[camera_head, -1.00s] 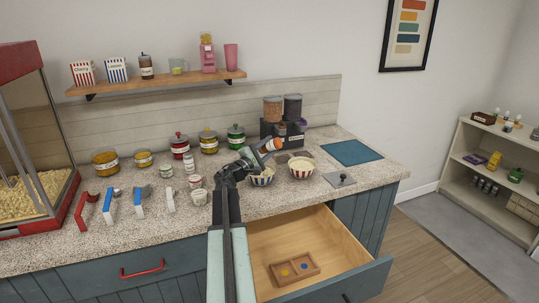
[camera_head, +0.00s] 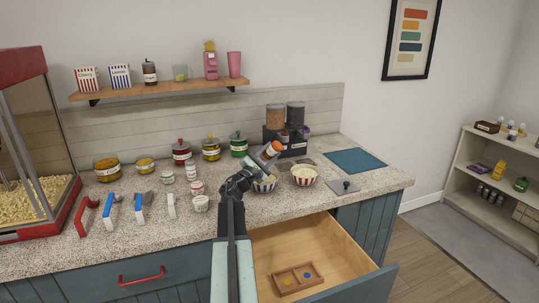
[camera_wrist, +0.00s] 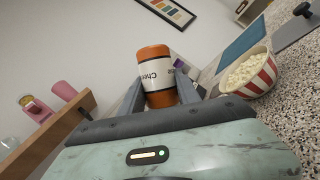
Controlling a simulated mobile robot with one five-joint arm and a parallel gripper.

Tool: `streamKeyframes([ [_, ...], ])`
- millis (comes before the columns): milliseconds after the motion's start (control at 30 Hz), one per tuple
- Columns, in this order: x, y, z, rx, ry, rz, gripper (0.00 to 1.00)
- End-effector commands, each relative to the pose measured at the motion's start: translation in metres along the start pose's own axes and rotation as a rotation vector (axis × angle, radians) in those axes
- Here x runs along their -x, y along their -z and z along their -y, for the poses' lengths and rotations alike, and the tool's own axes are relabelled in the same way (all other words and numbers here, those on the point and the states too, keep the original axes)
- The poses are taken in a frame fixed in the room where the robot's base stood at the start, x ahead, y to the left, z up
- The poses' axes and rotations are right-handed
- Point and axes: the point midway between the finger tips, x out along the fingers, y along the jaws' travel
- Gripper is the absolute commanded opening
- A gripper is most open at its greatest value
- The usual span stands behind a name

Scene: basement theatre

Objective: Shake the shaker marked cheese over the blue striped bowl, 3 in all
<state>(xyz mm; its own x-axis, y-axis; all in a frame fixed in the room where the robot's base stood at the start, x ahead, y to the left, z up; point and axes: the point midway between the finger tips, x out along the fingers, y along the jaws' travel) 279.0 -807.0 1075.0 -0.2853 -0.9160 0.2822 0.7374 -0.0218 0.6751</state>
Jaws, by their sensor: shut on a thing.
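My gripper (camera_head: 262,160) is shut on a shaker (camera_head: 271,149) with an orange cap and a white label. In the wrist view the shaker (camera_wrist: 154,72) sits between the two fingers, and its partly visible label reads "Chee". It is held tilted, orange end up and to the right in the head view. The blue striped bowl (camera_head: 264,186) stands on the counter just below my gripper and is partly hidden by my arm. Its contents are hard to make out. No falling grains can be seen.
A red striped bowl (camera_head: 305,175) of popcorn stands right of the blue one, also in the wrist view (camera_wrist: 252,75). Behind is a dispenser (camera_head: 285,130). Jars, cups and scoops stand left. A drawer (camera_head: 300,255) is open below. A blue mat (camera_head: 355,161) lies right.

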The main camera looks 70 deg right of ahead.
Motion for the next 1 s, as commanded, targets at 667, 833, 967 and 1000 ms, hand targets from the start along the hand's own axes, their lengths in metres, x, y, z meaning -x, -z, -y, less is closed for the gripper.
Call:
streamKeyframes([
  [667, -0.01, -0.024, -0.024, -0.001, 0.0, 0.0, 0.0],
  [833, -0.009, -0.02, -0.02, -0.001, 0.0, 0.0, 0.0],
  [967, -0.001, -0.002, -0.002, -0.001, 0.0, 0.0, 0.0],
  [1000, 0.001, 0.003, 0.003, -0.001, 0.0, 0.0, 0.0],
])
